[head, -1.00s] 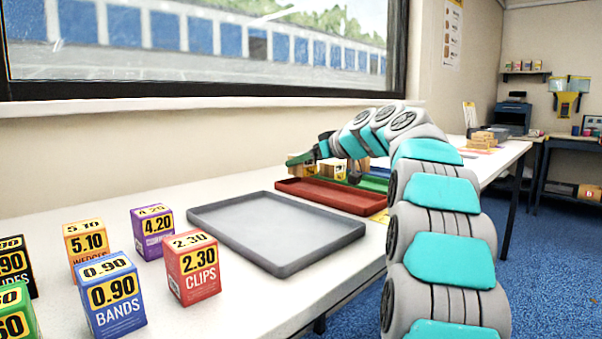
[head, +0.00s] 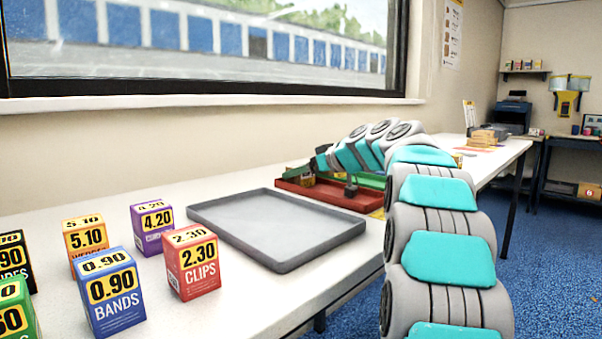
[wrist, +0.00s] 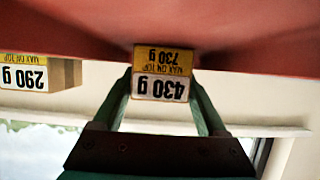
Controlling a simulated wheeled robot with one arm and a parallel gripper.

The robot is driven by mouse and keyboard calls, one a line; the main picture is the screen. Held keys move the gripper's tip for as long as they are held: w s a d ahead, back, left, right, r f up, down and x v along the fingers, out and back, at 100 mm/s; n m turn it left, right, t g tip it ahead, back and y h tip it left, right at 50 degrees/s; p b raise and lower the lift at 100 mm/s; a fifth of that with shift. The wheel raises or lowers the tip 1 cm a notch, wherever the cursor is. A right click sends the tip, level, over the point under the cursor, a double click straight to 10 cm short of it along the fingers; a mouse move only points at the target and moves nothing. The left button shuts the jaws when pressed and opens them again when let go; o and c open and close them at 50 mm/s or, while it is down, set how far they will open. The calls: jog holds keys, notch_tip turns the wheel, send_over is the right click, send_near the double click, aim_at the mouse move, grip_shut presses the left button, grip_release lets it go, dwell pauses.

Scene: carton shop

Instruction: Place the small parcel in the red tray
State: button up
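The red tray (head: 350,202) lies on the white table, beyond the grey tray. Its red floor (wrist: 250,35) fills the top of the wrist view, which is upside down. My gripper (wrist: 163,85) has its green fingers against both sides of a small parcel (wrist: 161,86) marked 430 g and 730 g max on top. In the head view my gripper (head: 303,174) is low at the red tray's left part, and my arm partly hides the tray. Whether the parcel touches the tray floor I cannot tell. Another parcel (wrist: 40,75), marked 290 g, stands to the left in the wrist view.
An empty grey tray (head: 275,225) lies nearer on the table. Several price boxes stand at the front left, including a red clips box (head: 193,264) and a blue bands box (head: 108,295). A green tray (head: 371,181) is behind the red one. The wall and window bound the back.

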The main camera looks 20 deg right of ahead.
jog(key=o, duration=0.3)
jog(key=shift+o, duration=0.2)
jog(key=shift+r, duration=0.15)
jog(key=v, duration=1.2)
